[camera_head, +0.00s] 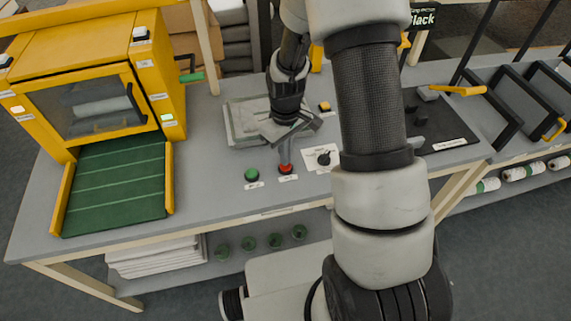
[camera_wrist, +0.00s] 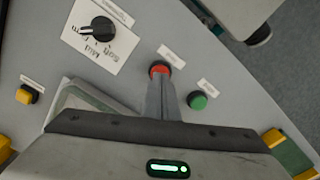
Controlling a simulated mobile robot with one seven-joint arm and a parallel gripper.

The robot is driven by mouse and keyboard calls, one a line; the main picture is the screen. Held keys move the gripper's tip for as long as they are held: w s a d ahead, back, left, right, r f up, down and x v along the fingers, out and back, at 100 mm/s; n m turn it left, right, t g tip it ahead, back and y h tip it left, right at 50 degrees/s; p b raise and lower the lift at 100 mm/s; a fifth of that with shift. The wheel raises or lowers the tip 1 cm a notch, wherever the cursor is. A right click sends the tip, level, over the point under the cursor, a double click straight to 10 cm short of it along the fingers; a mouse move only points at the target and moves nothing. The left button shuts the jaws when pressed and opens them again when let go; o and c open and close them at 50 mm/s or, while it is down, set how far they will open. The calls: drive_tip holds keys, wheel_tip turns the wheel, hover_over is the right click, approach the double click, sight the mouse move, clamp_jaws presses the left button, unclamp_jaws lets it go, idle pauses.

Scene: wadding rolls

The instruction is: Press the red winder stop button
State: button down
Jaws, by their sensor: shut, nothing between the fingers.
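The red button (camera_head: 287,169) sits on the grey bench top beside a green button (camera_head: 252,175). My gripper (camera_head: 285,163) points down with its fingers closed together and its tips at the red button. In the wrist view the shut fingertips (camera_wrist: 160,76) overlap the near part of the red button (camera_wrist: 160,67), and its far edge still shows. They look to be touching or just above it; I cannot tell which. The green button (camera_wrist: 197,101) is beside the fingers, apart from them. Small white labels lie by both buttons.
A black rotary knob (camera_wrist: 102,28) on a white card and a yellow button (camera_wrist: 26,95) are close by. A yellow machine (camera_head: 90,90) with a green ramp (camera_head: 115,185) stands at left. A grey plate (camera_head: 240,122) lies behind the gripper. Black trays (camera_head: 500,100) are at right.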

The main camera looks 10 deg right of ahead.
drive_tip(key=shift+f, duration=0.1)
drive_tip(key=shift+f+b, duration=0.8)
drive_tip(key=shift+f, duration=0.05)
drive_tip(key=shift+r, duration=0.2)
drive_tip(key=shift+r+p, duration=0.65)
drive_tip(key=shift+r, duration=0.1)
drive_tip(key=shift+r+p, duration=1.95)
drive_tip(key=shift+r, duration=1.05)
